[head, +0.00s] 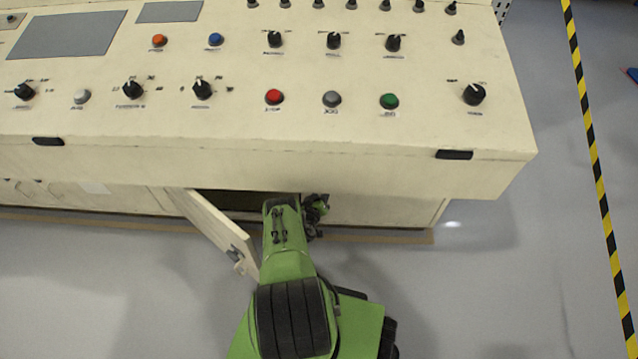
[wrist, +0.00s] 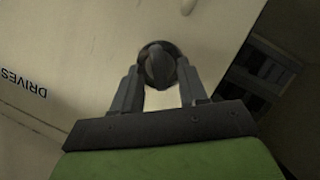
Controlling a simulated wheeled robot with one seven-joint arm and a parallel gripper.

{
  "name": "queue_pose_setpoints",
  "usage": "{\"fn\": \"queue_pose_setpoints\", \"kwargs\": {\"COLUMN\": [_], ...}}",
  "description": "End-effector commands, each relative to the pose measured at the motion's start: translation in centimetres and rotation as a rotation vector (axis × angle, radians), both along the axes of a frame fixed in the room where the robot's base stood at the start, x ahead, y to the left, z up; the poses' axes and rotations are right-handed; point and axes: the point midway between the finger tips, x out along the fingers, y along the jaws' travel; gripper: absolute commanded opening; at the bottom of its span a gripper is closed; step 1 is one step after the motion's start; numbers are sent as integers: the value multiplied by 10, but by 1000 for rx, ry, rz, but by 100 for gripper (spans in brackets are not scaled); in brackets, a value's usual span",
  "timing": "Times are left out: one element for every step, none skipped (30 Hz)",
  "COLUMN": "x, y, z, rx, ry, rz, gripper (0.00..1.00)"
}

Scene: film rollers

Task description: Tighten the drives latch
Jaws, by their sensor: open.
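The drives latch (wrist: 158,60) is a dark round knob with a raised grip on a cream panel marked DRIVES (wrist: 24,84); the lettering shows upside down in the wrist view. My gripper (wrist: 158,72) is open, with one finger on each side of the latch's near part. I cannot tell whether the fingers touch it. In the head view my gripper (head: 316,207) is at the console's lower front, under the overhang, and the latch cannot be made out there.
A cabinet door (head: 212,228) hangs open left of my arm, with a latch (head: 238,261) near its free edge. A dark opening with parts (wrist: 265,72) lies beside the DRIVES panel. The console (head: 330,140) overhangs my gripper. Floor (head: 510,290) at right is clear.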

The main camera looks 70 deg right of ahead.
Motion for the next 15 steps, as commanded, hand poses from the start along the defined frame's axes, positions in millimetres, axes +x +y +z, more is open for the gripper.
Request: {"fn": "queue_pose_setpoints", "kwargs": {"x": [-1, -2, -2, -2, -2, -2, -2, -2, -2, -2, -2, -2, -2, -2, -2], "y": [1, 1, 2, 2, 2, 1, 1, 1, 1, 1, 1, 1, 1, 1, 1], "z": [-1, -1, -2, -2, -2, -1, -1, -1, -1, -1, -1, -1, -1, -1, -1], "rx": [1, 1, 0, 0, 0, 0, 0, 0, 0, -1, -1, -1, -1, -1, -1], "ry": [0, 0, 0, 0, 0, 0, 0, 0, 0, 0, 0, 0, 0, 0, 0], "rz": [-1, -1, 0, 0, 0, 0, 0, 0, 0, -1, -1, -1, -1, -1, -1], "gripper": [43, 43, 43, 43, 43, 43, 43, 43, 43, 38, 33, 27, 23, 18, 12]}}
